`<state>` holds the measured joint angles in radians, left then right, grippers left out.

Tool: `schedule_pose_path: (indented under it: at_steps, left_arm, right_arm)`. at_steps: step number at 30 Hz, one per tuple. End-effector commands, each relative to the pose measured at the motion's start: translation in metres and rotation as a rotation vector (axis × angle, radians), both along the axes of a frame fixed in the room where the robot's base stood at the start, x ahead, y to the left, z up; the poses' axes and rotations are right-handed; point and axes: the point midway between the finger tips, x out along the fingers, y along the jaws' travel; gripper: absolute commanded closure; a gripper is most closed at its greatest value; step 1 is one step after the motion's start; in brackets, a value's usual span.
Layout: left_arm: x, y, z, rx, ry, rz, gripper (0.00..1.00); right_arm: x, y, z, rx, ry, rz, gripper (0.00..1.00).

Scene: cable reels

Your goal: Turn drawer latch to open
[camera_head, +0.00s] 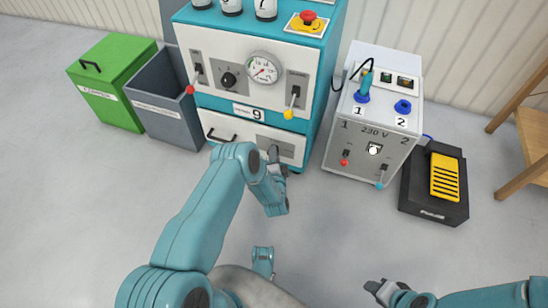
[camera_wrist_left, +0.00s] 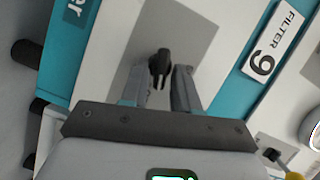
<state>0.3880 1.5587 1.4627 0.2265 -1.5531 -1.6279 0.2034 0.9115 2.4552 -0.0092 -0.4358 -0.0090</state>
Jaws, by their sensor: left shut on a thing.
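The drawer (camera_head: 205,118) is the white front low on the teal cabinet, with a black bar handle (camera_head: 221,135) at its left and a grey latch plate (camera_head: 276,144) at its right. The black drawer latch (camera_wrist_left: 159,66) stands out from the grey plate in the left wrist view. My left gripper (camera_head: 273,156) is at the latch, and its two fingers (camera_wrist_left: 160,78) stand on either side of the latch, shut on it. In the head view the gripper hides most of the latch. My right gripper (camera_head: 377,288) is low at the right, away from the cabinet; its opening is unclear.
Above the drawer are a gauge (camera_head: 264,68), a red-tipped lever (camera_head: 190,89) and a yellow-tipped lever (camera_head: 289,113). A grey 230 V unit (camera_head: 343,150) stands at the right, beside a black box (camera_head: 427,205). Green (camera_head: 113,66) and grey bins (camera_head: 170,128) stand left. The floor in front is clear.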

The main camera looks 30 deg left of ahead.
Motion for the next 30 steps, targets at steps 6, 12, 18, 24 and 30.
schedule_pose_path:
  at_steps: [6, 12, 18, 24, 30]
  left_arm:
    - [0.0005, -0.0006, -0.0037, 0.144, 0.034, -0.001, 1.0]
    - [0.0005, -0.0004, -0.0032, 0.23, 0.055, 0.0, 1.0]
    - [0.0005, -0.0006, -0.0035, 0.272, 0.066, 0.0, 1.0]
    - [0.0005, -0.0008, -0.0035, 0.284, 0.069, -0.001, 1.0]
    - [0.0004, -0.0007, -0.0035, 0.284, 0.069, -0.001, 1.0]
  right_arm:
    - [0.0072, -0.0015, -0.0111, -0.005, -0.025, -0.004, 0.57]
    - [0.0092, -0.0019, -0.0123, -0.006, -0.031, -0.004, 0.57]
    - [0.0098, -0.002, -0.0129, -0.007, -0.034, -0.004, 0.57]
    - [0.01, -0.002, -0.0129, -0.007, -0.034, -0.004, 0.57]
    - [0.0099, -0.002, -0.0129, -0.007, -0.034, -0.004, 0.57]
